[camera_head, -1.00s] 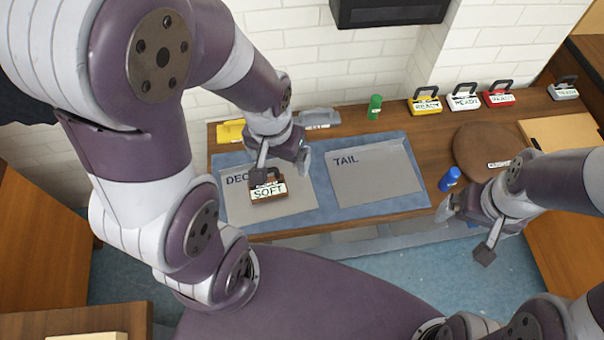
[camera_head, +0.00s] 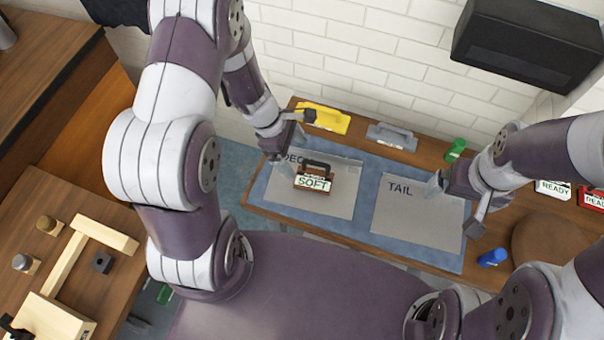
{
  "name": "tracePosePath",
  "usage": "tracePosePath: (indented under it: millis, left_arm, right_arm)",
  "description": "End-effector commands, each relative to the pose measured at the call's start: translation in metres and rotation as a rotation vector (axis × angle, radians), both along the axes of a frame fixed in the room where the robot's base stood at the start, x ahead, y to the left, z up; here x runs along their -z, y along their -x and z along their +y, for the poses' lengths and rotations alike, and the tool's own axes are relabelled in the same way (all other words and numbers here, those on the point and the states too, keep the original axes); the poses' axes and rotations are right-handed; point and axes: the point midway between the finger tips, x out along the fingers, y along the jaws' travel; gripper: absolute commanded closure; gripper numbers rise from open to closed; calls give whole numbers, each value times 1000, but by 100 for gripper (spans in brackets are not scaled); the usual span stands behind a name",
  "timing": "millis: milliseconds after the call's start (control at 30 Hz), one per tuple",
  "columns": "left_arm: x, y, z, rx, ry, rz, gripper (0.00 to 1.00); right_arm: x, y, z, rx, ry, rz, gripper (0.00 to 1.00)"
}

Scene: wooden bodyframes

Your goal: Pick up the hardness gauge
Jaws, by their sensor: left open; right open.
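The small brown block with a black handle and a white label reading SOFT (camera_head: 314,181), which I take for the hardness gauge, stands on the grey DECK-side panel (camera_head: 335,205), whose lettering is partly hidden. My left gripper (camera_head: 289,137) is open and empty, behind and left of this block, apart from it, near the panel's back left corner. My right gripper (camera_head: 457,206) is open and empty, over the right part of the grey TAIL panel (camera_head: 405,220), well right of the block.
A yellow tool (camera_head: 324,118), a grey tool (camera_head: 391,136) and a green bottle (camera_head: 456,149) stand along the table's back. A blue bottle (camera_head: 493,257) is at the right. White (camera_head: 553,188) and red (camera_head: 592,198) READY blocks stand further right. Wooden frame parts (camera_head: 62,265) lie on the left bench.

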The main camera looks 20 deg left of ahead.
Motion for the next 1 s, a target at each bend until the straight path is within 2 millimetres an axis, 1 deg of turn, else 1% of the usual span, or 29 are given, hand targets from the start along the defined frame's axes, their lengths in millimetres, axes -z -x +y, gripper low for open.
tracePosePath:
  millis: [67, 200, 300, 467, 600, 700, 800, 967, 1000]
  left_arm:
    - [8, 1, -3, -22, 3, 13, 6]
    - [37, 1, -16, -24, 2, 17, 6]
    - [56, 0, -23, -23, 2, 16, 6]
    - [72, -2, -30, -22, 1, 13, 6]
    - [94, -8, -39, -21, 0, 15, 6]
    - [111, -9, -45, -20, 1, 15, 6]
    - [117, -10, -47, -22, 1, 13, 6]
    - [117, -10, -47, -21, 1, 12, 6]
    - [117, -10, -47, -21, 1, 12, 13]
  right_arm:
    - [2, 0, 0, 0, 0, 0, 0]
    - [6, 0, 0, 0, 0, 0, 0]
    - [7, 0, 0, 0, 0, 0, 0]
    - [6, 0, 0, 0, 0, 0, 0]
    - [-2, 0, 0, 0, 0, 0, 0]
    - [-1, 0, 0, 0, 0, 0, 0]
    - [-1, 0, 0, 0, 0, 0, 0]
    - [0, 0, 0, 0, 0, 0, 0]
    - [0, 0, 0, 0, 0, 0, 0]
